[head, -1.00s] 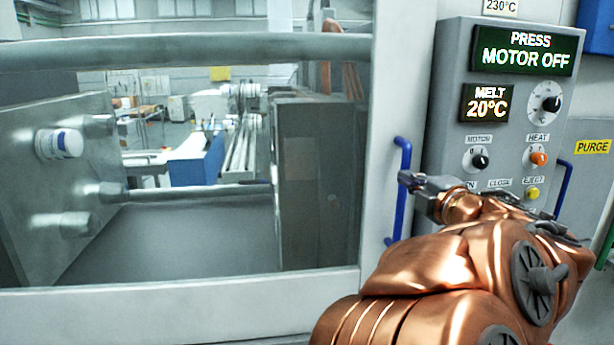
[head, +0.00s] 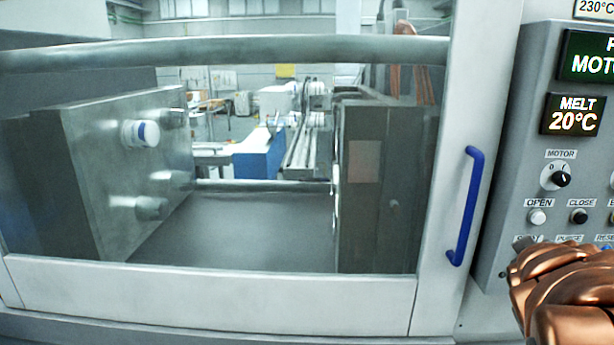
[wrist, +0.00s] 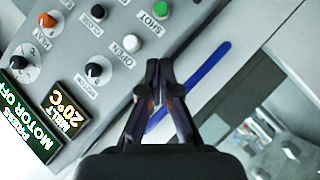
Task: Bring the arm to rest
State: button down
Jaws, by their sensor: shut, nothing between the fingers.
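My gripper (wrist: 158,68) is shut and empty in the wrist view, its fingertips together in front of the grey control panel (wrist: 185,45). The blue door handle (wrist: 190,88) passes behind the fingers; I cannot tell the gap. In the head view, only part of my copper arm shows at the lower right. The press display (wrist: 28,122) reads MOTOR OFF in the wrist view.
The melt display (head: 573,114) reads 20°C. The motor knob (head: 561,179) and black CLOSE button (head: 579,216) sit on the panel. The windowed door (head: 210,290) is left of it, with metal plates behind. The blue handle (head: 466,205) sticks out from its right frame.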

jog(key=s+a+f+m+g+y, duration=0.2)
jog(key=s+a+f+g, duration=0.3)
jog(key=f, duration=0.4)
jog(key=s+a+f+g+y, duration=0.3)
jog(key=s+a+f, duration=0.1)
jog(key=s+a, duration=0.5)
jog(key=s+a+f+g+y+p, duration=0.1)
jog(key=s+a+f+g+y, duration=0.2)
jog(key=s+a, duration=0.6)
jog(key=shift+s+a+f+g, duration=0.3)
jog(key=shift+s+f+g, duration=0.3)
jog(key=shift+s+f, duration=0.25)
